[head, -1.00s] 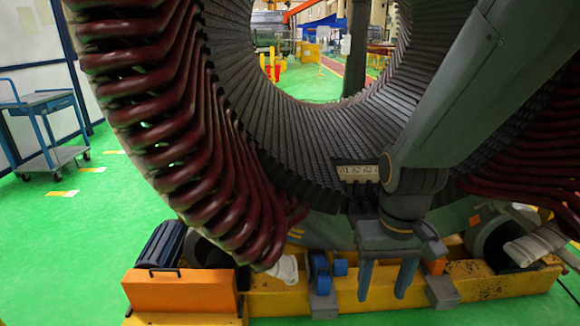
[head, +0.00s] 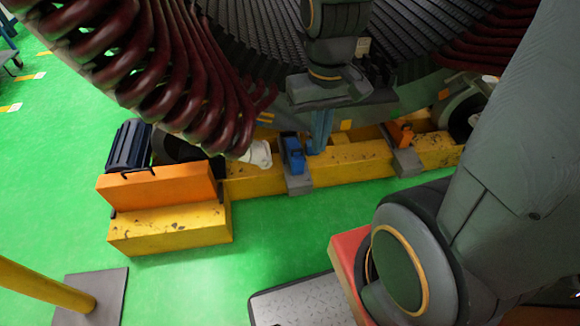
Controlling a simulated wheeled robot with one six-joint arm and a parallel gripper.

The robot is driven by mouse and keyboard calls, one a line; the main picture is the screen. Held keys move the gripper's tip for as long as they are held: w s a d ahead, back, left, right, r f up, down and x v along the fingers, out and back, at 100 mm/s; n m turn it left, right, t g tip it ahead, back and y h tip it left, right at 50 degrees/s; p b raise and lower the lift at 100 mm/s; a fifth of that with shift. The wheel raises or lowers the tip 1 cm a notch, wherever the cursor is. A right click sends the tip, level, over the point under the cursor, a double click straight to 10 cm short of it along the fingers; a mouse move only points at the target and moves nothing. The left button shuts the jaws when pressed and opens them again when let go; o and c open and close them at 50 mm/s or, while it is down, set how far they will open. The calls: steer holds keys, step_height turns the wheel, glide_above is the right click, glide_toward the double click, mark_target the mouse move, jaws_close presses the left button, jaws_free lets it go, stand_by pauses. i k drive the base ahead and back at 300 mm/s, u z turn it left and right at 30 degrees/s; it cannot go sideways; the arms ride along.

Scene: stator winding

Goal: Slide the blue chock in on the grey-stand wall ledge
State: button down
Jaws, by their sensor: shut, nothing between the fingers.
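The blue chock (head: 293,154) sits on the left grey stand (head: 299,185), which straddles the yellow beam below the stator. My gripper (head: 317,146) points down just right of the chock, its fingers together and empty. The fingers look close beside the chock's right side; I cannot tell whether they touch it. The wall ledge and the far side of the chock are hidden from this angle.
An orange chock (head: 400,134) sits on a second grey stand (head: 407,161) to the right. The yellow beam (head: 350,165) runs between them. Dark red stator coils (head: 190,90) hang at the left, near a white cloth-like item (head: 258,153).

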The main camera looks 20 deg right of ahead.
mark_target(295, 151)
steer(key=z, duration=0.3)
steer(key=i, duration=0.4)
steer(key=z, duration=0.45)
